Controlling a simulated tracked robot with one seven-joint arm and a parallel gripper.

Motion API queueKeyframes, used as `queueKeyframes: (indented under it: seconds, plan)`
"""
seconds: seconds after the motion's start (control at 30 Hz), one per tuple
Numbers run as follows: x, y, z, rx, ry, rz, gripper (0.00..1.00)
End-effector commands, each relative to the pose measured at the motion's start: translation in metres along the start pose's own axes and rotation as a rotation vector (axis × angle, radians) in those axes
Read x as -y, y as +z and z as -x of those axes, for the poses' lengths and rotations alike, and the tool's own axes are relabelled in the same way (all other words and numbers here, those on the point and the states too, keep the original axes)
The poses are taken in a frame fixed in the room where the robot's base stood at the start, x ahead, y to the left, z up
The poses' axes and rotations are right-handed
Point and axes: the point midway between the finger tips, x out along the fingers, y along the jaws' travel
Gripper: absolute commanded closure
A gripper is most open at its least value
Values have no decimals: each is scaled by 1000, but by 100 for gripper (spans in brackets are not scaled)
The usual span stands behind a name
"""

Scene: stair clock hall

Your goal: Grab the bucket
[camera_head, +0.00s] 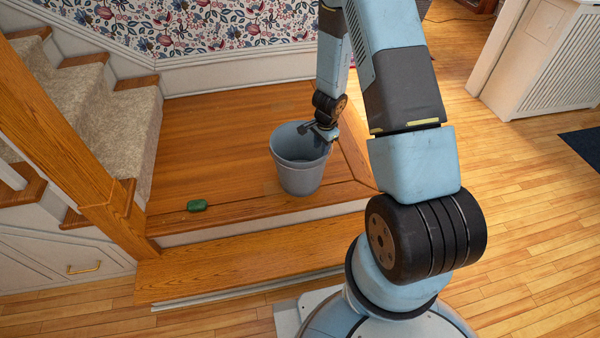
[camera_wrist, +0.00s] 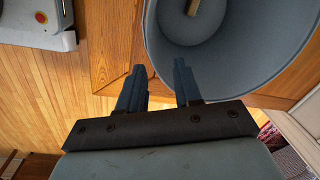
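The grey-blue bucket (camera_head: 302,177) stands upright on the wooden landing, right of its middle. In the wrist view the bucket (camera_wrist: 245,62) fills the upper right, with its mouth facing the camera. A small brown and pale thing, perhaps a brush (camera_wrist: 193,7), shows inside it. My gripper (camera_head: 309,128) is at the bucket's far right rim. In the wrist view my gripper (camera_wrist: 158,78) is open, fingers apart. The right finger overlaps the bucket's inside and the left finger lies outside, with the rim line between them. I cannot tell whether either finger touches the wall.
A green object (camera_head: 197,205) lies on the landing left of the bucket. Carpeted stairs (camera_head: 112,125) and a wooden post (camera_head: 75,140) stand at the left. A wooden step (camera_head: 235,268) lies in front. A white radiator cover (camera_head: 545,60) is at the right.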

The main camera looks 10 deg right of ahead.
Motion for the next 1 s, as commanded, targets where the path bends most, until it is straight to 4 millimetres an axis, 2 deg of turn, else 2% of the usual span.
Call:
queueKeyframes:
  seconds: [0.2, 0.57, 0.8, 1.0]
  plan:
    - [-1, 0, -30, 2, 2, 0, 66]
    - [0, 1, -50, 1, 0, 0, 66]
    - [-2, 2, -78, 2, 0, -1, 66]
    - [-1, 2, -93, 1, -1, 1, 66]
